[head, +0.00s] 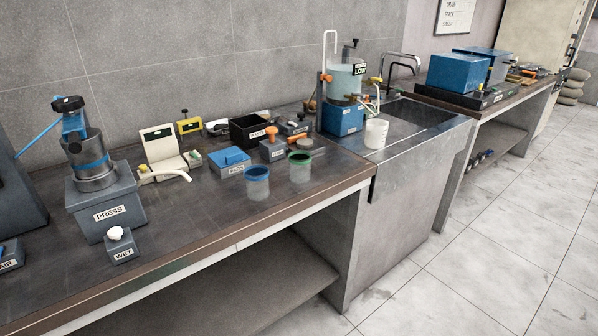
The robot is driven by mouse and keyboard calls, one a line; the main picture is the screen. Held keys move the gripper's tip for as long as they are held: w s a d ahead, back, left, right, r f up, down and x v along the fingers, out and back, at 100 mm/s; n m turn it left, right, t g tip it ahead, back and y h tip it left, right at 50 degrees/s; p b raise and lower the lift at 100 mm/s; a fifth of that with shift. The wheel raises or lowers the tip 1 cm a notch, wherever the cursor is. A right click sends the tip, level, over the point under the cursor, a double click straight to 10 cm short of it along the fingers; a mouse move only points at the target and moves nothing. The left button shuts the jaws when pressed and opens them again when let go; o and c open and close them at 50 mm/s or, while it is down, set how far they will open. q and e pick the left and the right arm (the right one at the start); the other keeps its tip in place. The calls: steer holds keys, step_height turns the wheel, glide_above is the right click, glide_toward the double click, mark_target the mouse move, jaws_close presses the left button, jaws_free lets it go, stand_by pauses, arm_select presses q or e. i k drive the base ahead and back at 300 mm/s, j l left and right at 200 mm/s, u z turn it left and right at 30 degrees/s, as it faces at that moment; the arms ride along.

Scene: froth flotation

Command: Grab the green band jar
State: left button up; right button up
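The green band jar (299,168) is a small clear jar with a green band round its rim. It stands upright on the dark bench top, near the front edge. A similar jar with a blue band (257,183) stands just left of it, a small gap apart. Neither of my grippers is in the head view, and nothing is touching the green band jar.
Behind the jars are a grey block with an orange knob (272,148) and a blue box (230,163). The press (105,200) stands left. A white cup (376,133) is by the sink (420,122) at right. Bench front (215,225) is clear.

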mark_target(300, 161)
steer(key=i+j+z, duration=0.1)
steer(key=i+j, duration=0.75)
